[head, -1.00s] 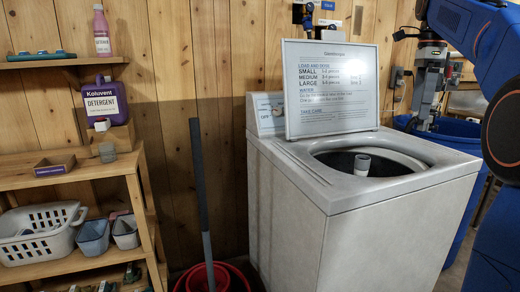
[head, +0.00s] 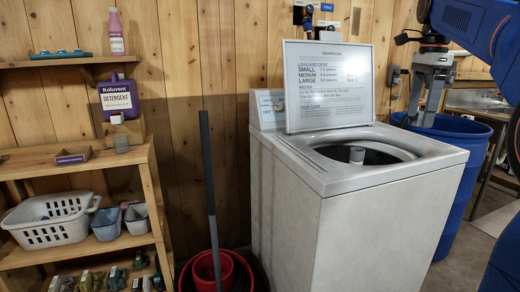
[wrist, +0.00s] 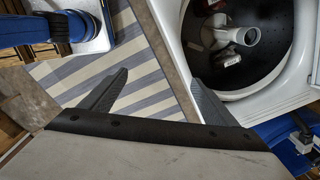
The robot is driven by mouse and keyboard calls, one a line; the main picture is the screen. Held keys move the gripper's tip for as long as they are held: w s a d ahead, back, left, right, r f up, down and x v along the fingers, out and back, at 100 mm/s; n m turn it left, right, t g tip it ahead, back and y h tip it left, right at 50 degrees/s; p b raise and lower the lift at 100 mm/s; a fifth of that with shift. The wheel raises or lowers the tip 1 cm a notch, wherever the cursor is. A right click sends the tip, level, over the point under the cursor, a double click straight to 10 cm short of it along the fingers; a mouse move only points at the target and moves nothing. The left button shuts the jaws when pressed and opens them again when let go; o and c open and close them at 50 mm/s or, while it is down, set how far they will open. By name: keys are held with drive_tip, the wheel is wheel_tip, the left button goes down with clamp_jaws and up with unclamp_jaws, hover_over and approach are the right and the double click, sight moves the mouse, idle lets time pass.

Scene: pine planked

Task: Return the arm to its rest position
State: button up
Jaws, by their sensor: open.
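My gripper (head: 422,122) hangs from my blue arm at the upper right of the head view, pointing down. It appears behind and right of the washer, in front of the blue barrel's rim. In the wrist view my gripper (wrist: 158,84) has its two dark fingers spread wide with nothing between them. The white washer (head: 360,215) stands with its lid (head: 330,88) up. Its tub is open, with a pale agitator (head: 357,155) inside.
A blue barrel (head: 465,165) stands right of the washer. At left are a shelf unit (head: 100,165) with a white basket (head: 50,222), small bins and a purple detergent jug (head: 117,98). A red bucket (head: 212,270) with a grey pole (head: 208,165) stands between them. A striped mat (wrist: 110,65) lies below.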

drive_tip(key=s+a+f+n+t, duration=0.1)
drive_tip(key=s+a+f+n, duration=0.3)
drive_tip(key=s+f+n, duration=0.3)
drive_tip(key=s+a+f+n+t, duration=0.2)
drive_tip(key=s+a+f+n, duration=0.3)
drive_tip(key=s+f, duration=0.7)
drive_tip(key=s+a+f+n+t, duration=0.1)
drive_tip(key=s+a+f+n, duration=0.3)
drive_tip(key=s+f+n, duration=0.4)
wheel_tip(320, 180, down, 8)
drive_tip(key=shift+s+a+r+n, duration=0.15)
drive_tip(key=shift+s+a+n, duration=0.25)
drive_tip(key=shift+s, duration=0.25)
drive_tip(key=shift+o, duration=0.6)
